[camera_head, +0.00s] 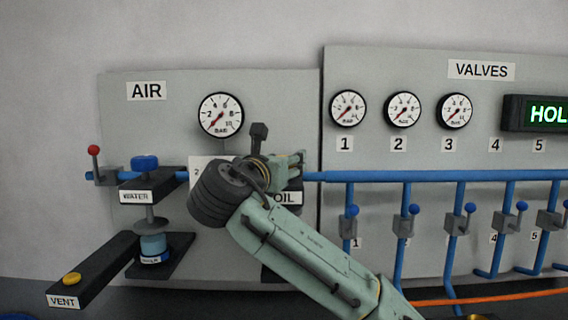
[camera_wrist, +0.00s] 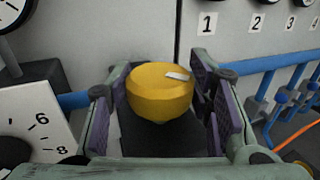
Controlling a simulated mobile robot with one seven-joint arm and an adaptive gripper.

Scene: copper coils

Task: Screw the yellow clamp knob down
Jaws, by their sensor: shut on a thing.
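The yellow clamp knob (camera_wrist: 160,95) is in the middle of the wrist view, between the two finger pads of my gripper (camera_wrist: 163,100). It is a faceted round knob with a small white mark on its top. My gripper is shut on its sides. In the head view my gripper (camera_head: 292,168) is in front of the AIR panel, near the OIL label (camera_head: 286,197). The knob is hidden there behind my gripper and wrist. What lies below the knob is dark and mostly hidden.
The AIR panel carries a gauge (camera_head: 221,114), a WATER station with a blue knob (camera_head: 145,163) and a VENT box with a yellow button (camera_head: 72,278). A blue pipe (camera_head: 430,176) with several blue-handled valves runs right, beneath the gauges of the VALVES panel (camera_head: 480,71).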

